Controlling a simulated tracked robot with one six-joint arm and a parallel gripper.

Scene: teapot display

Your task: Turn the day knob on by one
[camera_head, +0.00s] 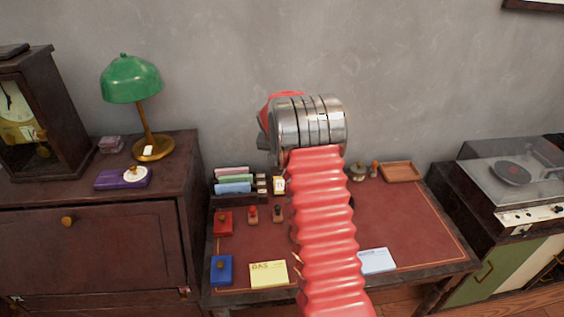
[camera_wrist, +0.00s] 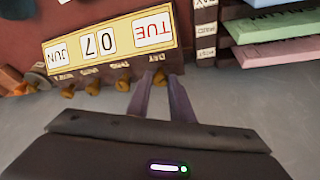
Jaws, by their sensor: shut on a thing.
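In the wrist view, a cream desk calendar (camera_wrist: 110,42) in a dark wooden case appears upside down, with cards reading TUE, 07 and JUN. Small brass knobs line the case's edge under printed labels. The day knob (camera_wrist: 160,77), beside the label DAY at the TUE end, is between the fingertips of my gripper (camera_wrist: 161,84). The fingers are shut on it and partly hide it. In the head view, only a small part of the calendar (camera_head: 279,185) shows beside my red arm. My gripper is hidden there behind the arm.
A card rack (camera_head: 233,187) with coloured cards stands close to the calendar, left in the head view. Stamps, a red box (camera_head: 223,222), a blue box (camera_head: 221,268) and a yellow note pad (camera_head: 268,274) lie on the desk (camera_head: 400,225). The desk's right part is mostly clear.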

